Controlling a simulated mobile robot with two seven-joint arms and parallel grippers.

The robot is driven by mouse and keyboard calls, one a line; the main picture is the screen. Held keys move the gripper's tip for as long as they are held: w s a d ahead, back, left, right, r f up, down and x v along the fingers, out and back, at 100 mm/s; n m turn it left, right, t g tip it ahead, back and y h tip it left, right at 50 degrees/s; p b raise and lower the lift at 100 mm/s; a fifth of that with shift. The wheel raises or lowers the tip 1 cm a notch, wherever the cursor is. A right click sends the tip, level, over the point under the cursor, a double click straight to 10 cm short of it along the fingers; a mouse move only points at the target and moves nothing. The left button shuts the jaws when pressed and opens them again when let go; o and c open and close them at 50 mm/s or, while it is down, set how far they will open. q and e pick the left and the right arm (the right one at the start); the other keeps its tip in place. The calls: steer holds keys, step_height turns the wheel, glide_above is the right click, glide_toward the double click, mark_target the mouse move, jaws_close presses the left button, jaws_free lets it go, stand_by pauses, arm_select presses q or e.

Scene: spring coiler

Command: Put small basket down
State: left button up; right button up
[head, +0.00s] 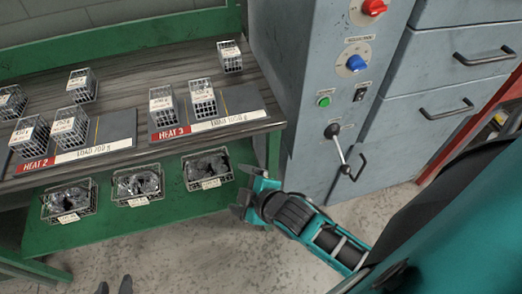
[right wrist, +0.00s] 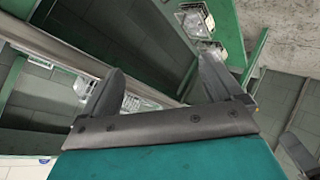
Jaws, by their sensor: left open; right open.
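Several small wire baskets with white labels stand upright on the upper bench. Two stand on the HEAT 3 plate, a left one (head: 162,105) and a right one (head: 203,98). Two more stand on the HEAT 2 plate, one at its left (head: 29,136) and one at its right (head: 70,127). My right gripper (head: 243,198) is open and empty, just right of the lower green shelf; its spread fingers also show in the right wrist view (right wrist: 155,85). My left gripper (head: 114,287) shows only its parted fingertips at the bottom edge. Neither gripper visibly holds a basket.
Other baskets stand further back, at the left (head: 82,85) and right (head: 230,56). Wider wire trays of dark pieces (head: 207,168) sit on the lower green shelf (head: 110,228). A grey cabinet (head: 300,150) with knobs and a lever (head: 336,146) stands at right.

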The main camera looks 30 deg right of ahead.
steer(key=s+d+f+m, duration=0.1)
steer(key=s+f+m, duration=0.1)
steer(key=s+m, duration=0.3)
steer(key=shift+s+d+m, duration=0.25)
steer(key=shift+d+m, duration=0.15)
steer(key=shift+m, duration=1.3)
